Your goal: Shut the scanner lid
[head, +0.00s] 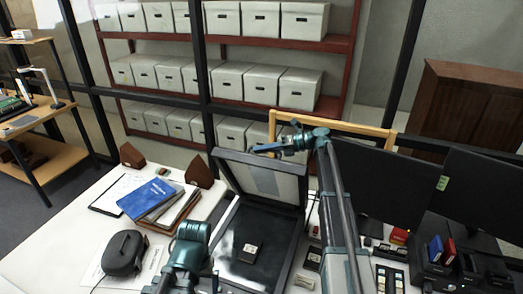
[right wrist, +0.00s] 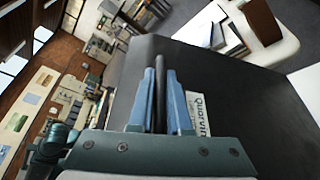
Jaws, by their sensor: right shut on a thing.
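The scanner (head: 222,262) stands on the white table with its lid (head: 285,186) raised, tilted back from the hinge side. The lid's pale inner face shows in the head view; its dark outer face with a printed white label shows in the right wrist view (right wrist: 255,105). My right gripper (head: 257,149) is at the lid's top edge, shut on it; the fingers also show close together in the right wrist view (right wrist: 160,72). The exact contact is hard to see. My left arm is at the bottom of the head view; its gripper does not show.
A blue book (head: 147,197) on folders and a black case (head: 124,254) are on the left. Monitors (head: 385,185) and small boxes crowd the right. Shelves of archival boxes (head: 262,85) stand behind.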

